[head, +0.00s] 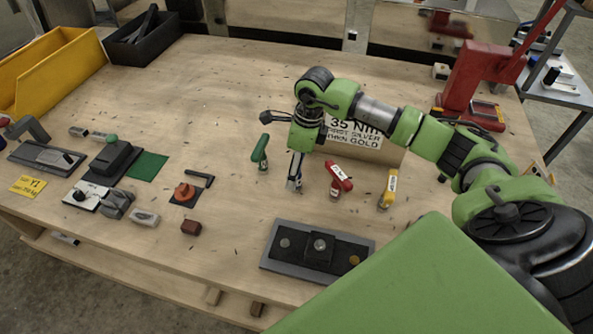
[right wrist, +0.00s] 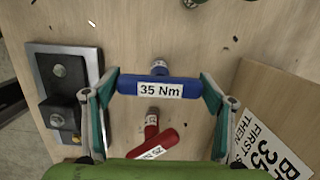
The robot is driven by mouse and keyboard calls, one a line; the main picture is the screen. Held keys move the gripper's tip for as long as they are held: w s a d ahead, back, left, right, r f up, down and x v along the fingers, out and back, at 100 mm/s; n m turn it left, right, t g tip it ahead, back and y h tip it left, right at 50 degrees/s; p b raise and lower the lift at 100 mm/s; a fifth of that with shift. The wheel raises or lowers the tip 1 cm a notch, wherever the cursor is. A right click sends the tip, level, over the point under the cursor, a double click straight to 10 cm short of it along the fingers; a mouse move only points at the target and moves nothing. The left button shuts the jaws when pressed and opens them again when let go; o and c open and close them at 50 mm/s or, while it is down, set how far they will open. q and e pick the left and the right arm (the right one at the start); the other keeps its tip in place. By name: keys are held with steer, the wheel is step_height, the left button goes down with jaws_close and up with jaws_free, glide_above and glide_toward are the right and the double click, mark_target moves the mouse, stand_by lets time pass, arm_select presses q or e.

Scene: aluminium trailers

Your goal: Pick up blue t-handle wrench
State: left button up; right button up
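The blue t-handle wrench (right wrist: 158,88) lies crosswise between the fingers of my right gripper (right wrist: 159,80) in the right wrist view. Its white label reads 35 Nm. Both fingertips meet the ends of the handle with no visible gap, so the gripper looks shut on it. In the head view my right gripper (head: 295,158) comes down over the wrench (head: 296,172), which is mostly hidden and shows low, close to the table. My left gripper is not in view.
A green t-handle (head: 260,150) stands to the left, and red (head: 340,178) and yellow (head: 389,188) ones to the right. A labelled wooden board (head: 385,153) is behind. A grey plate with a black block (head: 290,265) lies in front. The table (head: 215,90) is clear behind the green handle.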

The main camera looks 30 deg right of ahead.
steer(key=c, duration=0.9)
steer(key=shift+c, duration=0.2)
steer(key=shift+w+r+b, duration=0.1)
steer(key=shift+r+b, duration=0.3)
steer(key=shift+b, duration=0.1)
step_height(320, 180, up, 2)
steer(key=shift+r+b, duration=0.25)
steer(key=shift+b, duration=0.7)
steer(key=s+a+r+b, duration=0.4)
steer(key=s+a+r, duration=0.4)
steer(key=s, duration=0.3)
steer(key=shift+s+r, duration=0.3)
steer(key=shift+r, duration=0.6)
